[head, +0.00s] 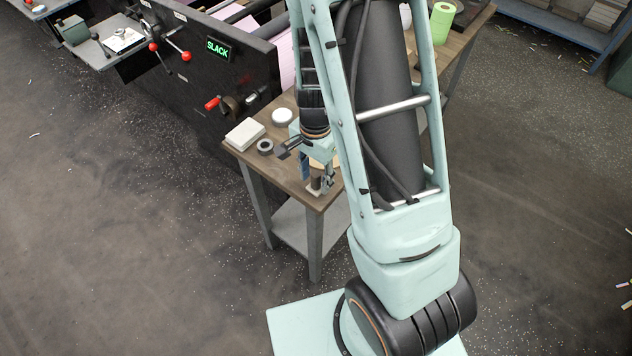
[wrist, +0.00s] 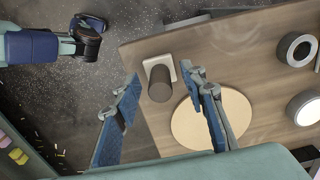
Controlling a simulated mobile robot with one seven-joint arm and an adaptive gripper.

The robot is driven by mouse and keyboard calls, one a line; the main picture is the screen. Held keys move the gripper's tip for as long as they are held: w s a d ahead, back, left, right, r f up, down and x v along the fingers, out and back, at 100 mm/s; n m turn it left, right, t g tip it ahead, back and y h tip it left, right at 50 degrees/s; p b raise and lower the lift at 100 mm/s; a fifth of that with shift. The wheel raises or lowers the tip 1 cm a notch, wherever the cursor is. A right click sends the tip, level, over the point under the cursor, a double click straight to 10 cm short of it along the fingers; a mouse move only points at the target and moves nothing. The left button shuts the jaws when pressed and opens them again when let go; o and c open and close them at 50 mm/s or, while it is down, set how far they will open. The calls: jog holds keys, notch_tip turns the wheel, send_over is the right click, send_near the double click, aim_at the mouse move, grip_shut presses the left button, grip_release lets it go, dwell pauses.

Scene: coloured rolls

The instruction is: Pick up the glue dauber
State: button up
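A short dark cylinder on a pale square base, which looks like the glue dauber (wrist: 159,84), stands near the corner of the wooden table (wrist: 250,70). In the head view it is small and partly hidden beside my fingers (head: 315,185). My gripper (wrist: 164,88) is open and empty, its two blue-padded fingers wide apart. In the wrist view the cylinder appears between the fingertips, nearer the right one. I cannot tell how far above it the fingers are. In the head view my gripper (head: 317,177) is low over the table's near end.
A pale round disc (wrist: 185,128) lies beside the cylinder, partly behind the right finger. A grey ring (head: 265,146), a white round item (head: 282,116) and a pale block (head: 245,134) are farther along the table. A dark machine (head: 215,85) with red-knobbed levers stands left of the table.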

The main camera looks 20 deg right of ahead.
jog(key=shift+c, duration=0.4)
grip_shut()
jog(key=shift+r, duration=0.1)
